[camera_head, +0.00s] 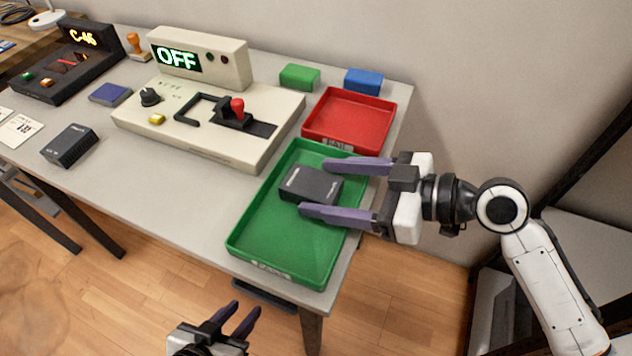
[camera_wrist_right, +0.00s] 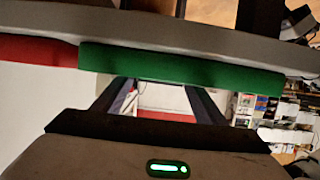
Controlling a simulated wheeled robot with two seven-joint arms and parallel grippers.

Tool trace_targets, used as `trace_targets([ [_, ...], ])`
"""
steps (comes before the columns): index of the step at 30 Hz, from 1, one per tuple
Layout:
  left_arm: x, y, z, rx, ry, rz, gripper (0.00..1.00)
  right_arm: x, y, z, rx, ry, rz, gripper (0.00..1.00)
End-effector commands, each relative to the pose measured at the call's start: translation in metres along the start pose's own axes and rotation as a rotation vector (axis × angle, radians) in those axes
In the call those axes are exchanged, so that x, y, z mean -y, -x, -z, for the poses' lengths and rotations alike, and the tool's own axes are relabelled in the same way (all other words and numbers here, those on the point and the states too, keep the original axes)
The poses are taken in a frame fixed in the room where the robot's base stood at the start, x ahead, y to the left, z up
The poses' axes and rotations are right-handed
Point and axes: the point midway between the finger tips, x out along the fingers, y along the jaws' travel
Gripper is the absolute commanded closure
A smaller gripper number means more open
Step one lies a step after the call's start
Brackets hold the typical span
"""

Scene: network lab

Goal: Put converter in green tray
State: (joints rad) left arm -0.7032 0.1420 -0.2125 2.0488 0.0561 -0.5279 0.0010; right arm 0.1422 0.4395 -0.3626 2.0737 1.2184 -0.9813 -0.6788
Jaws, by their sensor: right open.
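A dark grey box-shaped converter (camera_head: 306,187) lies in the green tray (camera_head: 262,258), toward the tray's far half. The tray sits at the right end of the table, and its green wall also shows in the right wrist view (camera_wrist_right: 180,68). My right gripper (camera_head: 316,187) is open, reaching in from the right over the tray, with its purple fingertips by the converter's right end. I cannot tell whether they touch it. The right wrist view shows the fingers (camera_wrist_right: 158,95) apart, with no converter visible between them. My left gripper (camera_head: 243,308) is open and empty, in front of the table's front edge.
A similar dark box (camera_head: 70,146) lies on the table at left. A red tray (camera_head: 350,122) adjoins the green tray's far side. Green (camera_head: 299,77) and blue (camera_head: 363,81) blocks lie behind it. A beige console (camera_head: 205,125) reading OFF fills the middle.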

Motion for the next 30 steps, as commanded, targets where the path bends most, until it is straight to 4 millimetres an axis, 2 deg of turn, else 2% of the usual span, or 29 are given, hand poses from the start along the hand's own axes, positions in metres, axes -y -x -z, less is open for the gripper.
trace_targets([
  [1,0.000,0.000,0.000,-0.001,-0.001,0.000,0.69,-0.001,0.013,-0.002,0.005,0.002,-0.003,0.35],
  [6,0.000,-0.001,-0.001,-0.001,0.000,0.000,0.69,0.000,0.050,-0.003,0.006,0.001,-0.002,0.35],
  [12,0.000,-0.002,-0.002,0.000,0.000,0.000,0.69,0.000,0.080,-0.002,0.003,0.000,-0.001,0.35],
  [18,0.000,-0.003,-0.002,0.001,0.000,-0.001,0.69,0.000,0.090,0.000,0.000,0.001,0.001,0.35],
  [30,0.000,-0.002,-0.002,0.001,0.000,-0.001,0.69,0.000,0.090,0.000,0.000,0.000,0.000,0.35],
])
